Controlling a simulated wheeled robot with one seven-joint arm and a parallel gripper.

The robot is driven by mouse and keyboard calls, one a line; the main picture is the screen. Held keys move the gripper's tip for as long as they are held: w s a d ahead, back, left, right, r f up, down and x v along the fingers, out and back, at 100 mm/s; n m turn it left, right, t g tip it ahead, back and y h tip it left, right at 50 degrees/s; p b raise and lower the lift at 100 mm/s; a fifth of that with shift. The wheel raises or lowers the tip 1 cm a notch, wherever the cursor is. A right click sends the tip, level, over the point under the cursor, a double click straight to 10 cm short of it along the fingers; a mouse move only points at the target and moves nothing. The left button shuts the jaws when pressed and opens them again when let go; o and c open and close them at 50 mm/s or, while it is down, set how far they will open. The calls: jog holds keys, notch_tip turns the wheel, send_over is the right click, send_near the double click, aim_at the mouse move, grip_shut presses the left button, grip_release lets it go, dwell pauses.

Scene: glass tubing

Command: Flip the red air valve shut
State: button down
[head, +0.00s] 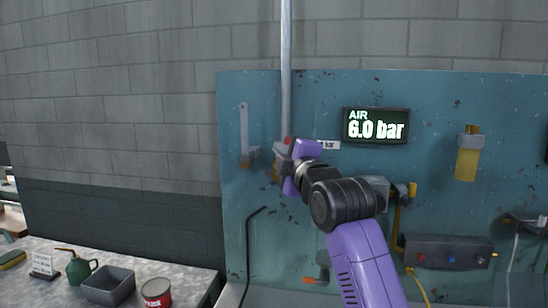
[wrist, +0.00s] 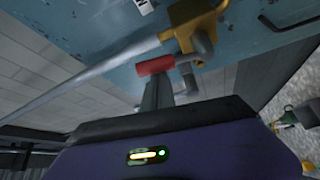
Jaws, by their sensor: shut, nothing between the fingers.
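The red valve handle (wrist: 155,66) shows in the wrist view beside a yellow valve body (wrist: 192,27) on the grey pipe (wrist: 95,75). My gripper (wrist: 158,88) is shut and empty, its dark fingertips right at the red handle; I cannot tell whether they touch. In the head view my purple gripper (head: 302,160) is at the panel by the pipe's lower end, and only a small bit of red (head: 287,141) shows beside it. My gripper and arm hide most of the valve there. The display (head: 376,125) reads AIR 6.0 bar.
The teal panel (head: 240,215) carries a yellow cylinder (head: 467,155), a grey control box (head: 447,252) and a hanging metal strip (head: 244,128). A bench at the left holds a grey bin (head: 108,287), a red tin (head: 156,293) and a green oil can (head: 79,268).

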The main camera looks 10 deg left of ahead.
jog(key=d+f+m+t+h+b, duration=0.5)
jog(key=m+b, duration=0.6)
jog(key=m, duration=0.6)
jog(key=shift+d+f+t+h+b, duration=0.35)
jog(key=shift+d+t+h, duration=0.35)
jog(key=shift+t+h, duration=0.3)
jog(key=shift+s+f, duration=0.1)
jog(key=shift+f, duration=0.15)
notch_tip(320, 180, up, 5)
jog(key=p, duration=0.3)
jog(key=a+b+v, duration=0.1)
jog(key=b+v, duration=0.1)
jog(key=v, duration=0.9)
jog(key=shift+s+f, duration=0.1)
